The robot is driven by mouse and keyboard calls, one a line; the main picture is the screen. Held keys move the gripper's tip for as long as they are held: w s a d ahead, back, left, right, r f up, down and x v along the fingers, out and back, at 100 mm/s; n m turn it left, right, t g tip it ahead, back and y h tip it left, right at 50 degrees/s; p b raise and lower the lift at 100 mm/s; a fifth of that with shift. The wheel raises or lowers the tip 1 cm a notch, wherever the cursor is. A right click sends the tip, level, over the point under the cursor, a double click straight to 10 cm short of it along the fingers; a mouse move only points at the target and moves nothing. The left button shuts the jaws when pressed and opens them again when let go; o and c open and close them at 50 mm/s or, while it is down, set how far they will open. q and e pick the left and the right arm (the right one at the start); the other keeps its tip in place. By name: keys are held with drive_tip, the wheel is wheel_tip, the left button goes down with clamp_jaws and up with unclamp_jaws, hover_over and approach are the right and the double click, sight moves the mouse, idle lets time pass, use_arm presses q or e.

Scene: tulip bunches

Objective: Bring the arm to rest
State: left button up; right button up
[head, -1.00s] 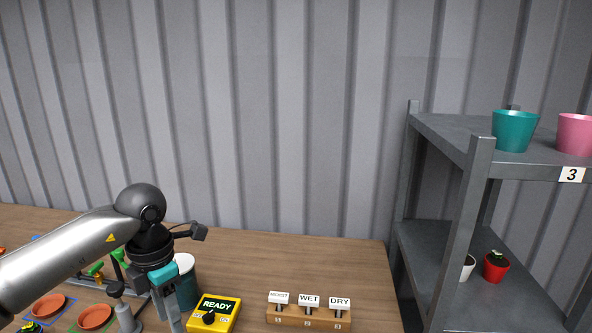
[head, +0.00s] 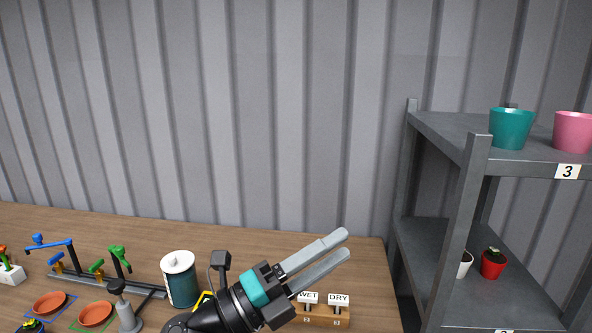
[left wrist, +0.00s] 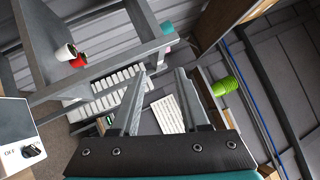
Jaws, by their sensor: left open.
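My left gripper (head: 343,244) is in the lower middle of the head view, above the workbench (head: 225,228). Its two grey fingers point up and to the right, a little apart, with nothing between them. In the left wrist view the fingers (left wrist: 157,85) also stand apart and empty, with the shelf beyond them. The gripper hides most of the yellow box and part of the label block (head: 325,313), where the WET and DRY cards show. My right gripper is not in these views.
A grey shelf rack (head: 470,190) stands at the right with a teal pot (head: 511,128) and a pink pot (head: 573,132) on top. A dark canister (head: 181,283), a rack with blue and green taps (head: 110,283) and terracotta saucers (head: 95,314) stand at the bench's left.

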use_arm(q)
drive_tip(key=w+a+f+n+t+y, duration=0.2)
drive_tip(key=a+n+t+y, duration=0.35)
drive_tip(key=n, duration=0.35)
drive_tip(key=w+a+f+n+t+y, duration=0.2)
drive_tip(key=a+n+t+y, duration=0.4)
drive_tip(key=n, duration=0.4)
drive_tip(key=s+a+f+n+g+y, duration=0.4)
drive_tip(key=a+f+n+g+y, duration=0.3)
drive_tip(key=f, duration=0.5)
drive_tip(key=s+a+f+n+g, duration=0.1)
drive_tip(key=s+f+n+g, duration=0.2)
drive_tip(key=s+f+g, duration=0.55)
drive_tip(key=s+a+f+n+g, duration=0.15)
drive_tip(key=s+f, duration=0.45)
drive_tip(key=s, duration=0.7)
wheel_tip(320, 180, down, 23)
drive_tip(key=s+g, duration=0.2)
drive_tip(key=s+a+f+g, duration=0.1)
drive_tip(key=s+a+f, duration=0.1)
drive_tip(key=s+f, duration=1.1)
drive_tip(key=shift+s+a+y, duration=0.25)
drive_tip(key=shift+s+y, duration=0.1)
drive_tip(key=shift+s, duration=0.6)
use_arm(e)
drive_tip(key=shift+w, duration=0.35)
